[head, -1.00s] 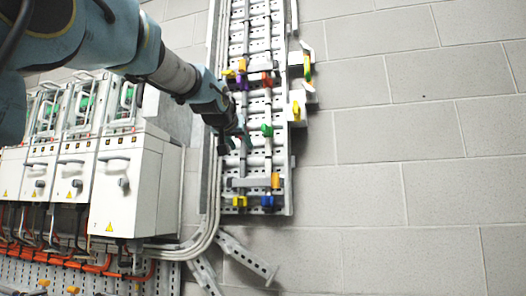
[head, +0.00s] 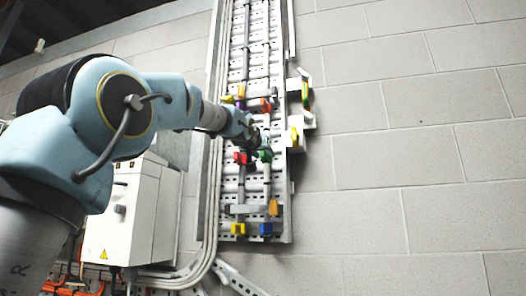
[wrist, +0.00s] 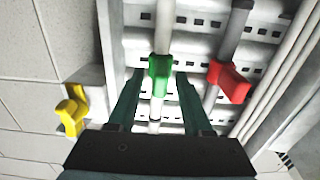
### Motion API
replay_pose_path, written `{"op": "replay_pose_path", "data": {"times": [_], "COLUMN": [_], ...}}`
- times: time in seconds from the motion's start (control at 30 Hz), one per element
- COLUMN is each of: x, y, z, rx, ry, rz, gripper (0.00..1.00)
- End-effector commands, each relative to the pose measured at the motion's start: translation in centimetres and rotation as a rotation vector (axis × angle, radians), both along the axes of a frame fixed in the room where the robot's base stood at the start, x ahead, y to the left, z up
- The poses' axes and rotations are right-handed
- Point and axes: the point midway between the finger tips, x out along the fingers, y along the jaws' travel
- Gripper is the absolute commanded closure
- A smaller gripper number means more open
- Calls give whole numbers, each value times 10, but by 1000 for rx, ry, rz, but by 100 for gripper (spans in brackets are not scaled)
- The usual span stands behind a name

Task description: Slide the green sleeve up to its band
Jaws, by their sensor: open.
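The green sleeve (head: 266,156) sits on the right-hand vertical rod of the wall tray, about midway down the part I see. In the wrist view the green sleeve (wrist: 160,78) lies between the fingers of my gripper (wrist: 158,86), which are open on either side of it. I cannot tell whether either finger touches it. In the head view my gripper (head: 256,143) is at the sleeve and partly covers the rod above it. Higher on this rod is an orange-red piece (head: 265,105). I cannot tell which mark is the green sleeve's band.
A red sleeve (head: 242,157) sits on the left rod, close beside; it also shows in the wrist view (wrist: 229,82). A yellow piece (head: 295,137) on a bracket juts out at the right. Blue (head: 265,229) and yellow (head: 238,228) pieces are lower. White cabinets (head: 125,210) stand left.

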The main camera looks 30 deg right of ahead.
Motion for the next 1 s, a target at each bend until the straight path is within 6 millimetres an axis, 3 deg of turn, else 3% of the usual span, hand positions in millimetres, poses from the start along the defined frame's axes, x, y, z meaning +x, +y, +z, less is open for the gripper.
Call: {"op": "replay_pose_path", "data": {"times": [0.3,0.77,1.0], "x": [2,2,2], "y": [-2,-2,-2], "z": [0,0,0], "rx": [-1,-1,0], "ry": [-1,-1,0], "rz": [0,0,0], "gripper": [50,100,100]}}
